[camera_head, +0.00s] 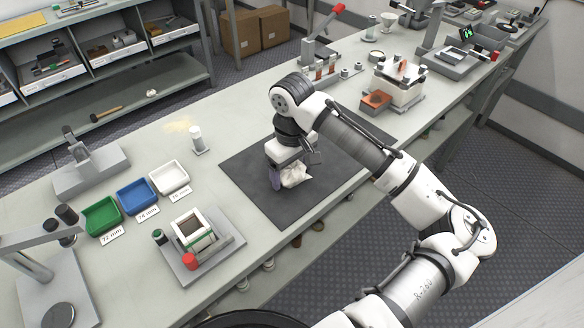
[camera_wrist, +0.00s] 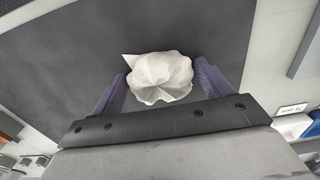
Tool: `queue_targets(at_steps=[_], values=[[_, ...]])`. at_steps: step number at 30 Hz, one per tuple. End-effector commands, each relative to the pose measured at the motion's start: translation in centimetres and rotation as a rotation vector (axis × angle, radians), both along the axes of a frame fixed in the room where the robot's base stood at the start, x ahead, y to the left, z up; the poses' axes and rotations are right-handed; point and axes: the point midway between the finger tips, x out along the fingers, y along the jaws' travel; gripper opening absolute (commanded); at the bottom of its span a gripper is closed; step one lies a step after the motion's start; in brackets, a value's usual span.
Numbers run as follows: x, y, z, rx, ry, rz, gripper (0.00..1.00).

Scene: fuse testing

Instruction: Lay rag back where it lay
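The rag (camera_head: 294,176) is a crumpled white cloth on the dark grey mat (camera_head: 254,194), under my gripper. In the wrist view the rag (camera_wrist: 160,78) is a gathered bundle with one pointed corner to the left. My gripper (camera_wrist: 161,72) has two purple fingers spread wide, one on each side of the rag. The rag's sides come close to both fingers; whether they touch is not clear. In the head view my gripper (camera_head: 291,180) points down, low over the mat, and partly hides the rag.
Green (camera_head: 102,215), blue (camera_head: 137,194) and white (camera_head: 169,177) trays stand left of the mat. A white bottle (camera_head: 197,139) stands behind them. A fixture with a red knob (camera_head: 190,258) sits front left. An orange-brown block (camera_head: 376,101) is beyond the mat. Bare mat surrounds the rag.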

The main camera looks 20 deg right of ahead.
Motion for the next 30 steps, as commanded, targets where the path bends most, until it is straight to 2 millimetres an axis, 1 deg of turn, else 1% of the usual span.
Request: queue_targets(at_steps=[1, 2, 3, 11, 14, 17, 20, 24, 27, 30], values=[[0.0, 0.0, 0.0, 0.0, 0.0, 0.0, 0.85], [0.0, 0.0, 0.0, 0.0, 0.0, 0.0, 0.89], [0.0, 0.0, 0.0, 0.0, 0.0, 0.0, 0.89], [0.0, 0.0, 0.1, 0.0, 0.0, 0.0, 0.89], [0.1, 0.0, 0.8, 0.0, -0.002, 0.0, 0.89], [0.1, 0.0, 2.3, -0.001, -0.004, 0.001, 0.89], [0.1, 0.0, 4.5, -0.001, -0.004, 0.001, 0.89], [0.1, 0.0, 8.0, -0.004, -0.004, 0.0, 0.89], [0.0, -0.1, 10.1, -0.005, -0.001, 0.0, 0.89], [0.0, -0.1, 11.7, -0.004, -0.001, -0.001, 0.89]])
